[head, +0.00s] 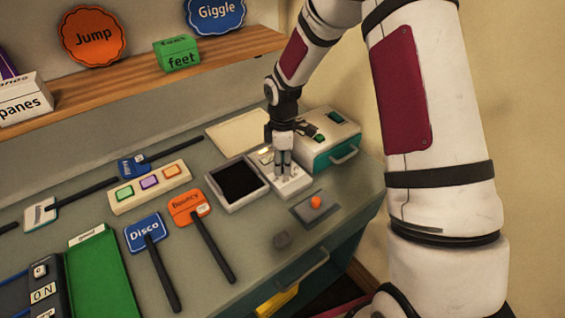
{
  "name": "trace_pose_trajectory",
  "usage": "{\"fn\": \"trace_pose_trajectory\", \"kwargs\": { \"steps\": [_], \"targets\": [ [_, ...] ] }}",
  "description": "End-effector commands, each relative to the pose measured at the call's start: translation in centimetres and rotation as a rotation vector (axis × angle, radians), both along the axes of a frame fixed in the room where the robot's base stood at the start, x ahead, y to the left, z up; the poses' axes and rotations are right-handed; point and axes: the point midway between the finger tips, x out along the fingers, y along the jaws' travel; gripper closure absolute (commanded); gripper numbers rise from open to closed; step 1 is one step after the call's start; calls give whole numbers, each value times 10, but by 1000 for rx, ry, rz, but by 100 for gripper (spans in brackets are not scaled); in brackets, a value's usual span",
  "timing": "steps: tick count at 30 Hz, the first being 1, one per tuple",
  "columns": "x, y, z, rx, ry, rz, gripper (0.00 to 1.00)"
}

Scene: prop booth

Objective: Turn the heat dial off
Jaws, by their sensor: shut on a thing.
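A small white panel (298,186) with small knobs on it lies flat on the grey counter, right beside a black screen in a white frame. My gripper (283,172) points straight down over this panel, with its fingers at the panel's surface. It is shut on a dial there. The dial is mostly hidden by the fingers, and I cannot read any label or tell which way it is turned.
The black screen (238,181) stands left of the panel and a teal-and-white box (330,140) stands close behind on the right. An orange-knobbed plate (316,203) is in front. Disco (144,232) and Bouncy (188,206) paddles lie to the left.

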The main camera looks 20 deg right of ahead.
Motion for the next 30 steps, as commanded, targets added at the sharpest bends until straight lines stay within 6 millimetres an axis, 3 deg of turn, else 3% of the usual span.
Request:
{"fn": "trace_pose_trajectory", "kwargs": {
  "steps": [11,30],
  "targets": [
    [0,1,-1,-1,1,-213,100],
    [0,1,-1,0,1,-820,100]
  ]
}}
